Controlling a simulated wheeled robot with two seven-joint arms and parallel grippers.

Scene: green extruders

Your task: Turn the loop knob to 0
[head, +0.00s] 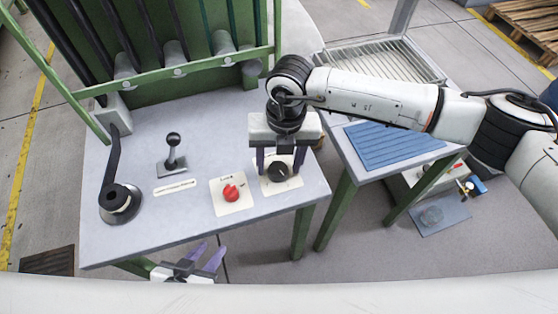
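A black round knob (279,173) sits on a pale square plate near the right front of the grey worktop. A red knob (231,193) sits on its own pale plate (244,204) to the left. Gaps show between fingers and knob. My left gripper (203,260) is low at the table's front edge, empty, its purple fingers spread apart.
Green framing (180,70) runs along the back. A side table with a blue ribbed mat (390,146) stands at right. The front worktop is clear.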

